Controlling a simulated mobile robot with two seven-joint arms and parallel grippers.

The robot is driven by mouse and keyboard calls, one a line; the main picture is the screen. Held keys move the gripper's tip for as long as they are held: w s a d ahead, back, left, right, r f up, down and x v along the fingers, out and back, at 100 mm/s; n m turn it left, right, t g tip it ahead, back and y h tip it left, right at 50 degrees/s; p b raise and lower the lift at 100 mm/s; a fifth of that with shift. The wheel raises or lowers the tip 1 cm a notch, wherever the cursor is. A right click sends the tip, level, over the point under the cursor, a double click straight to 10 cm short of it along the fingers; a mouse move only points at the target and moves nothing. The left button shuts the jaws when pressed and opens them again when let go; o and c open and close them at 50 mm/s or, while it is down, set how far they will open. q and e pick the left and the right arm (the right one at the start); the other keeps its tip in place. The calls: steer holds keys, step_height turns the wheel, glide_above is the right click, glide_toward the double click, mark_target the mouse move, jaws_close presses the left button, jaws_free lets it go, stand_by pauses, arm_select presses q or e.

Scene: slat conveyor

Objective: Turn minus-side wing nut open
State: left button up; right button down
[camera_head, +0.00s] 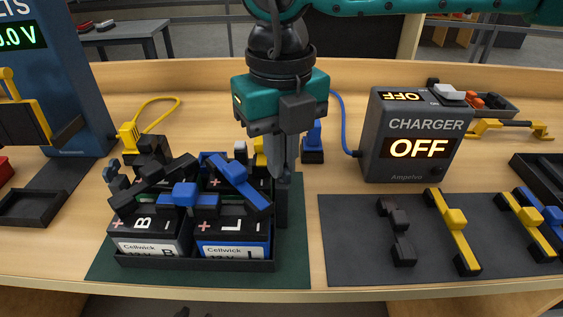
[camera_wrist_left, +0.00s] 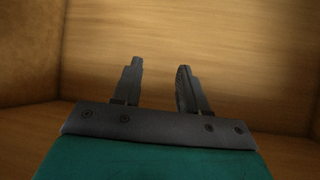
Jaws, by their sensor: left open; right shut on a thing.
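My right gripper (camera_head: 280,172) points straight down at the right edge of the black battery tray (camera_head: 200,265). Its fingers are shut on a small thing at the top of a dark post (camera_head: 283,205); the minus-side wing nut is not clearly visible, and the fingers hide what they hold. A grey wing-shaped piece (camera_head: 111,172) stands at the tray's left side. The tray holds batteries labelled B (camera_head: 150,243) and L (camera_head: 232,247), with black and blue link bars (camera_head: 240,182) across their tops. My left gripper (camera_wrist_left: 158,82) is open and empty in the left wrist view.
The charger (camera_head: 415,135) reads OFF, behind and right of the tray. A dark mat (camera_head: 345,235) with black and yellow bars (camera_head: 455,230) lies at the right. A blue voltmeter (camera_head: 70,70) stands at the left. Yellow (camera_head: 128,135) and blue (camera_head: 313,140) cable plugs stand behind the tray.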

steer(key=n+b, duration=0.1)
steer(key=n, duration=0.2)
steer(key=shift+a+f+n+b, duration=0.1)
steer(key=shift+n+b, duration=0.2)
steer(key=shift+n, duration=0.1)
steer(key=n+b, duration=0.1)
steer(key=n, duration=0.2)
steer(key=shift+n, duration=0.3)
steer(key=n, duration=0.3)
steer(key=shift+s+b, duration=0.1)
steer(key=shift+b, duration=0.2)
arm_select(q)
steer(key=shift+w+d+f+h, duration=0.2)
steer(key=shift+d+f, duration=0.15)
steer(key=shift+f, duration=0.15)
steer(key=shift+w+d+f+h, duration=0.1)
steer(key=shift+w+d+f, duration=0.15)
steer(key=shift+f, duration=0.2)
arm_select(e)
steer(key=shift+n, duration=1)
arm_select(q)
steer(key=shift+s+f, duration=0.1)
steer(key=shift+f, duration=0.1)
arm_select(e)
steer(key=c, duration=1.3)
jaws_free()
steer(key=shift+s, duration=0.1)
steer(key=shift+o, duration=0.2)
